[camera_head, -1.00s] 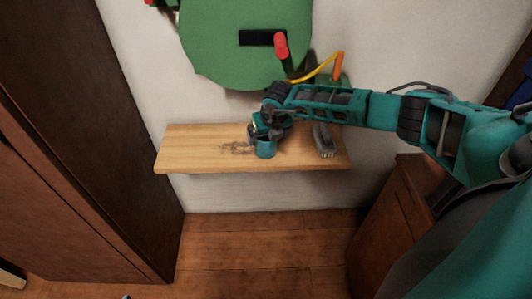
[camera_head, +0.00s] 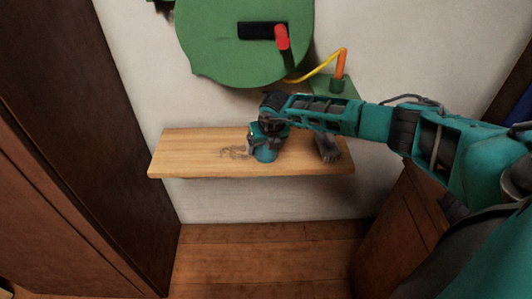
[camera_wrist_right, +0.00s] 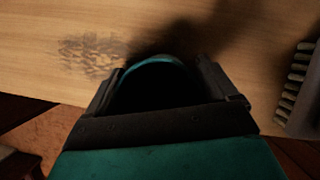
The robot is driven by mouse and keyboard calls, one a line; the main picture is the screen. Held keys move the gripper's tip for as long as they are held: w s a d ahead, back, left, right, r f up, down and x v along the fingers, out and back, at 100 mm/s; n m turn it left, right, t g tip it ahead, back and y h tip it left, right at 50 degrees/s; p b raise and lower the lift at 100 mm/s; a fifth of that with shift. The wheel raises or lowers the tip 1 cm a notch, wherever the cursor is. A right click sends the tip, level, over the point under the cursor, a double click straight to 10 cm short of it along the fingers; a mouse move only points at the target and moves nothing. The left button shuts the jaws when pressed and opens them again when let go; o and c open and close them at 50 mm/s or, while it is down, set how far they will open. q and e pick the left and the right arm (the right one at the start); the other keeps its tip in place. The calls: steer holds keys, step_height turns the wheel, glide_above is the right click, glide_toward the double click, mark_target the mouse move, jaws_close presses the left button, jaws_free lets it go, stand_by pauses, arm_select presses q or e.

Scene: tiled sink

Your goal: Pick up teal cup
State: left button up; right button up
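The teal cup (camera_head: 265,154) stands on the wooden shelf (camera_head: 185,155), partly covered by my right gripper (camera_head: 258,140). In the right wrist view the cup's teal rim (camera_wrist_right: 157,60) and dark inside lie between the two dark fingers of the gripper (camera_wrist_right: 158,80). A finger is on each side of the cup, very close to its wall or touching it. I cannot tell if they press on it. The cup shows no clear gap above the shelf. My left gripper is not in view.
A dark brush (camera_head: 327,146) lies on the shelf right of the cup; its bristles (camera_wrist_right: 296,75) show in the wrist view. A green round board with a red handle (camera_head: 283,43) hangs above. A dark cabinet (camera_head: 75,130) is at left, and a brown one (camera_head: 400,235) at right.

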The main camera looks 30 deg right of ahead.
steer(key=c, duration=0.8)
steer(key=shift+d+r, duration=0.1)
steer(key=shift+r, duration=0.05)
